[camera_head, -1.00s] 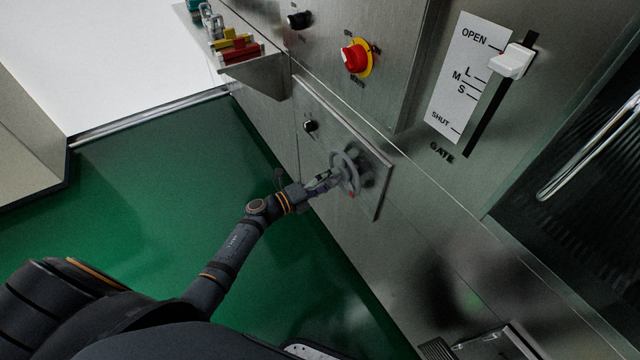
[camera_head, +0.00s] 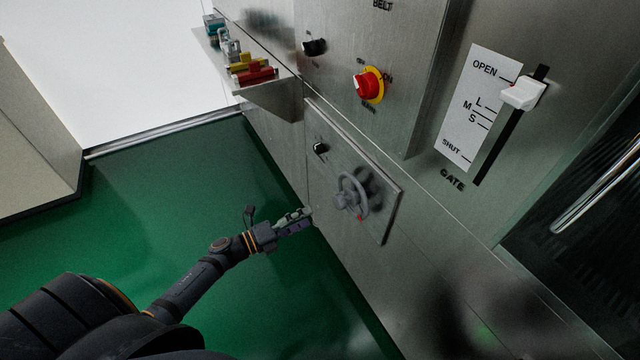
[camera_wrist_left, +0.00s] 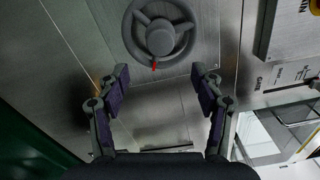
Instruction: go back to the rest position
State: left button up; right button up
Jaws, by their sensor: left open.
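My left gripper (camera_head: 309,216) is open and empty, in front of the steel machine and to the left of the grey handwheel (camera_head: 352,196). In the left wrist view the two fingers of my left gripper (camera_wrist_left: 163,84) are spread wide. The handwheel (camera_wrist_left: 159,32) is beyond them at the top, apart from the fingers, with a small red mark at its lower rim. The wheel sits on a square metal panel (camera_head: 385,222). My right gripper is in neither view.
A shelf (camera_head: 268,90) with coloured padlocks juts out at the upper left of the machine. A red knob (camera_head: 367,86), a white gate lever (camera_head: 522,93) and a bar handle (camera_head: 600,185) are on the machine front. Green floor (camera_head: 190,180) is open to the left.

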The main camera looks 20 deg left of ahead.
pick_arm(q)
jog(key=s+a+f+n+y, duration=0.2)
jog(key=a+f+n+y, duration=0.1)
jog(key=f+n, duration=0.3)
jog(key=s+a+f+n+g+y, duration=0.1)
jog(key=a+f+n+y, duration=0.2)
jog(key=f, duration=0.5)
jog(key=s+a+f+n+y, duration=0.2)
jog(key=a+f+n+y, duration=0.1)
jog(key=f+n, duration=0.3)
jog(key=s+a+f+n+g+y, duration=0.1)
jog(key=s+f+n+g+y, duration=0.4)
jog(key=s+f, duration=1.05)
jog(key=s+d+f+n+g+h, duration=0.1)
jog(key=s+d+f+n+g, duration=0.25)
jog(key=s, duration=0.55)
jog(key=s+d+f+n+g+h, duration=0.1)
jog(key=s+d+f+n+g, duration=0.3)
jog(key=s, duration=0.6)
notch_tip(320, 180, up, 13)
jog(key=w+a+p, duration=0.1)
jog(key=p, duration=1.2)
jog(key=shift+a+f, duration=0.2)
